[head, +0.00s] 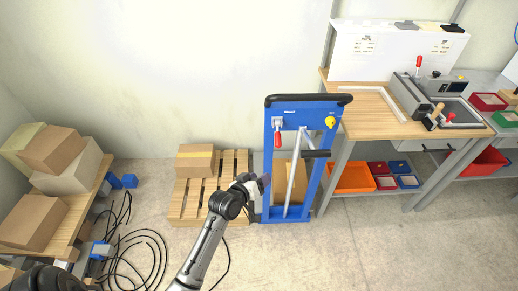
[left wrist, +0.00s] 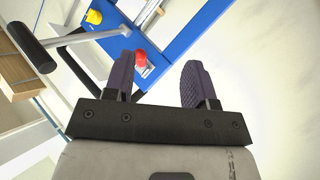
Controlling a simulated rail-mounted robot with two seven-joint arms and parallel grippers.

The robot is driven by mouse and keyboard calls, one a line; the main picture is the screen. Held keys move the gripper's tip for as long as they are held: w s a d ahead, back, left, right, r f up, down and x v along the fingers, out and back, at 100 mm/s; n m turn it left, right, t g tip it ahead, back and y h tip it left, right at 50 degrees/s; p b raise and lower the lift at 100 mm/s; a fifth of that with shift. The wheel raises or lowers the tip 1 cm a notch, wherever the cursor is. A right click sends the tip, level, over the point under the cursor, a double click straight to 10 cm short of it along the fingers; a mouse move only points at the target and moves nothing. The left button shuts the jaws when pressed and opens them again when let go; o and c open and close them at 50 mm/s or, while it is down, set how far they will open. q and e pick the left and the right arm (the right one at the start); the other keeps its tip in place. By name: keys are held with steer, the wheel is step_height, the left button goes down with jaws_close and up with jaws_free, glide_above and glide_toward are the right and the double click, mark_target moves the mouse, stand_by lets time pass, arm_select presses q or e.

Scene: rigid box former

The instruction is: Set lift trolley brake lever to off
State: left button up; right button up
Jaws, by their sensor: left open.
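The blue lift trolley (head: 310,113) stands upright in the middle of the head view, with a black push bar on top. In the left wrist view the red grip (left wrist: 140,57) shows end-on, by the left finger. My left gripper (head: 264,182) is open and empty, below the lever at the trolley's left post. Its two dark fingers (left wrist: 160,78) point toward the trolley; contact with the lever cannot be told. My right gripper is out of view.
A yellow knob (head: 330,122) and a black-gripped handle (head: 316,154) are on the trolley. A wooden pallet (head: 187,207) with a carton stands left. A workbench (head: 376,120) stands close on the right. Black cables (head: 140,240) lie on the floor.

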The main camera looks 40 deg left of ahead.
mark_target(276, 144)
arm_select(q)
step_height(276, 144, up, 4)
steer(key=w+a+r+n+t+y, duration=0.1)
steer(key=a+n+t+y, duration=0.1)
steer(key=n+t, duration=0.1)
steer(key=b+x, duration=0.2)
steer(key=x, duration=1)
steer(key=shift+d+f, duration=0.15)
steer(key=shift+f, duration=0.05)
steer(key=shift+b+x, duration=0.35)
steer(key=shift+x, duration=0.5)
steer(key=c, duration=0.5)
jaws_close()
